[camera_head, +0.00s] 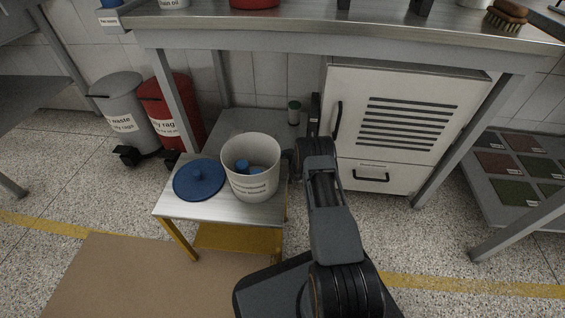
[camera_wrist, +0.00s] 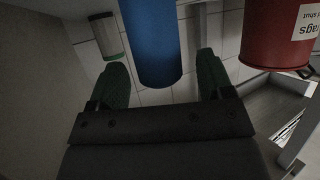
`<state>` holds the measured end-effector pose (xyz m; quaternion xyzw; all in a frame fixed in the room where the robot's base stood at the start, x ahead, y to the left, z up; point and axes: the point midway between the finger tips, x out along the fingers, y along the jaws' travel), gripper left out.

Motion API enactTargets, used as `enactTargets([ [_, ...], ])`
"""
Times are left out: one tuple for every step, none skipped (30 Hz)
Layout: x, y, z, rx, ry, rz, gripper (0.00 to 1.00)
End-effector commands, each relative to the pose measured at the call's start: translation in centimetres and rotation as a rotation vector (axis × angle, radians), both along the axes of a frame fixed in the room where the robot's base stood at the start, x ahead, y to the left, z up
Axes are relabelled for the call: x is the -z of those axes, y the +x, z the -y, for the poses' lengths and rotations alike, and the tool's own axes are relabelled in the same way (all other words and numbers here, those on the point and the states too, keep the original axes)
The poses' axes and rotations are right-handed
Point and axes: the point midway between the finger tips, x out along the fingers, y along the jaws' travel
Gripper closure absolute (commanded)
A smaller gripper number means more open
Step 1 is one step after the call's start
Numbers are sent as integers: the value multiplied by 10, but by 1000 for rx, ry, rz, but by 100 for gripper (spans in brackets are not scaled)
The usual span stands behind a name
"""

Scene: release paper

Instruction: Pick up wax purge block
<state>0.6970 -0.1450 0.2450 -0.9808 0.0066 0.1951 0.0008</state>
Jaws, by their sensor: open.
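A blue cylinder (camera_wrist: 153,45) shows between the two green fingertips of my gripper (camera_wrist: 162,75) in the wrist view. The fingers are spread, with a visible gap on each side of the cylinder. No part of it is clearly gripped. In the head view, small blue pieces (camera_head: 242,166) lie inside a labelled white bucket (camera_head: 262,188). My gripper is at the bucket's right side there, and its fingers are mostly hidden. I cannot tell for certain which blue piece is the wax purge block.
The bucket stands on a small metal table (camera_head: 180,208) beside a round blue lid (camera_head: 199,180). A green-capped jar (camera_head: 294,112) stands behind. A red bin (camera_head: 172,112) and a grey bin (camera_head: 122,110) are at the left. A white cabinet (camera_head: 400,115) is to the right. A workbench (camera_head: 330,38) overhangs.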

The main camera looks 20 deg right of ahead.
Motion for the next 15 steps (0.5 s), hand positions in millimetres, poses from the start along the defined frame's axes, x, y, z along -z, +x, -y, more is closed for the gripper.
enactTargets([
  [0,0,0,0,0,0,26],
  [0,0,0,0,0,0,26],
  [0,0,0,0,0,0,26],
  [0,0,0,-1,0,0,26],
  [0,0,-1,-1,0,0,27],
  [0,0,-1,-1,0,0,31],
  [0,0,-1,-1,0,0,34],
  [0,0,-1,-1,0,0,37],
  [0,0,-1,-1,0,0,41],
  [0,0,-1,-1,0,0,44],
  [0,0,-1,-1,0,0,46],
  [0,0,-1,-1,0,0,50],
  [0,0,-1,-1,0,0,53],
  [0,0,-1,-1,0,0,56],
  [0,0,-1,-1,0,0,60],
])
